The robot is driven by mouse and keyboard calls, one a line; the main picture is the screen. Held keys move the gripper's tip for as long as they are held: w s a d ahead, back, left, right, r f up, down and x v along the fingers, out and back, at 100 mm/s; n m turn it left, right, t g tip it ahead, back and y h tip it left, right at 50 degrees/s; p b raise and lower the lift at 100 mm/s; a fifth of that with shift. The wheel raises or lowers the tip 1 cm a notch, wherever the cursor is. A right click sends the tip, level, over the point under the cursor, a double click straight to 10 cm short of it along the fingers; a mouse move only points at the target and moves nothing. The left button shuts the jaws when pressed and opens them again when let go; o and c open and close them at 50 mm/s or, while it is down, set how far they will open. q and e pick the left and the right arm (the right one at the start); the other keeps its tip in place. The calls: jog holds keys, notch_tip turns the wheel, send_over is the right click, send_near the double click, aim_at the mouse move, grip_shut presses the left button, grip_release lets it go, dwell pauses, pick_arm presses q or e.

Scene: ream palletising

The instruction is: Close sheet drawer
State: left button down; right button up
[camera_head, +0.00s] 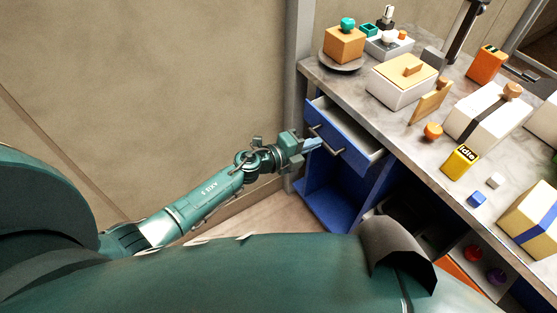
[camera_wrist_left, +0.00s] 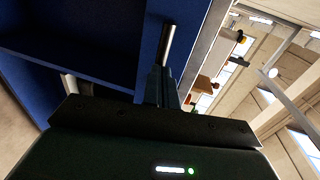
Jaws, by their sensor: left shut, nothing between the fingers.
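The sheet drawer is the blue-fronted drawer (camera_head: 352,142) under the worktop, and it stands partly pulled out, with its pale inside showing. A dark bar handle (camera_head: 327,140) runs along its front. My left gripper (camera_head: 316,143) is at the drawer front, by the handle, with its fingers shut and nothing held. In the left wrist view, the shut fingers (camera_wrist_left: 162,88) point at the blue front (camera_wrist_left: 150,45), close to the metal handle (camera_wrist_left: 168,42). I cannot tell whether they touch it. My right gripper is not in view.
The grey worktop (camera_head: 400,129) holds a white box with a tan lid (camera_head: 403,80), a yellow block (camera_head: 460,161), an orange box (camera_head: 486,64) and other items. An open blue compartment (camera_head: 335,200) lies below the drawer. A beige wall (camera_head: 180,90) stands at left.

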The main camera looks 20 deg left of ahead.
aim_at(333, 133)
pick_arm(q)
jog(key=x, duration=0.2)
jog(key=r+b+x, duration=0.1)
jog(key=x, duration=0.2)
jog(key=shift+w+d, duration=0.2)
jog(key=shift+w, duration=0.15)
jog(key=shift+w+d+r, duration=0.15)
jog(key=shift+r, duration=0.05)
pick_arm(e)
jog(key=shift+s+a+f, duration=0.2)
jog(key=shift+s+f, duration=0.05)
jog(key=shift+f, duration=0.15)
pick_arm(q)
jog(key=shift+r, duration=0.1)
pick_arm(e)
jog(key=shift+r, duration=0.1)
